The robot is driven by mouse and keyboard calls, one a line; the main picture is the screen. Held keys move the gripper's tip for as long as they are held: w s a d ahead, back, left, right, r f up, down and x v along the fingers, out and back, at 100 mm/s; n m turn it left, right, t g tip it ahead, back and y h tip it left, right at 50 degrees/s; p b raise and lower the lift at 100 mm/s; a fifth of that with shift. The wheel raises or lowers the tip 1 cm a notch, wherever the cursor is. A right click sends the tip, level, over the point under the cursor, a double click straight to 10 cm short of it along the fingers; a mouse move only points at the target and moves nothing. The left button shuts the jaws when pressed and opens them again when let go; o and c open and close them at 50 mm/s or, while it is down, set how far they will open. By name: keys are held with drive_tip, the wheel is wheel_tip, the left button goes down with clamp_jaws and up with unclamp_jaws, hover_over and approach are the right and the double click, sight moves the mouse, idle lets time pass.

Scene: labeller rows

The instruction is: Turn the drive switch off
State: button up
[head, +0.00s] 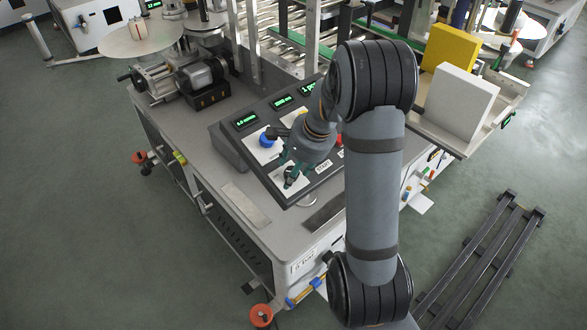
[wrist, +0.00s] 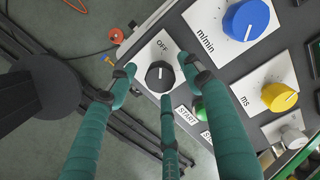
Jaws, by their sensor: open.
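The drive switch (wrist: 160,79) is a black rotary knob on a white plate, with "OFF" printed beside it in the wrist view. A pale pointer line shows on it; which mark it points to is hard to tell. In the head view the switch (head: 290,180) is at the near left corner of the sloped console, partly hidden. My gripper (wrist: 161,78) is open, its teal fingers spread around the knob, with a gap on both sides. In the head view my gripper (head: 291,163) is just over the switch. Contact is not clear.
A blue knob (wrist: 247,19), a yellow knob (wrist: 279,96) and a green start button (wrist: 199,109) are on the same console. A red button (head: 339,140) is close to my wrist. Lit displays (head: 283,101) line the console's back.

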drive_tip(key=shift+r, duration=0.15)
drive_tip(key=v, duration=1.1)
drive_tip(key=shift+r, duration=0.4)
drive_tip(key=shift+s+d+f, duration=0.1)
drive_tip(key=shift+s+f, duration=0.05)
drive_tip(key=x, duration=1.2)
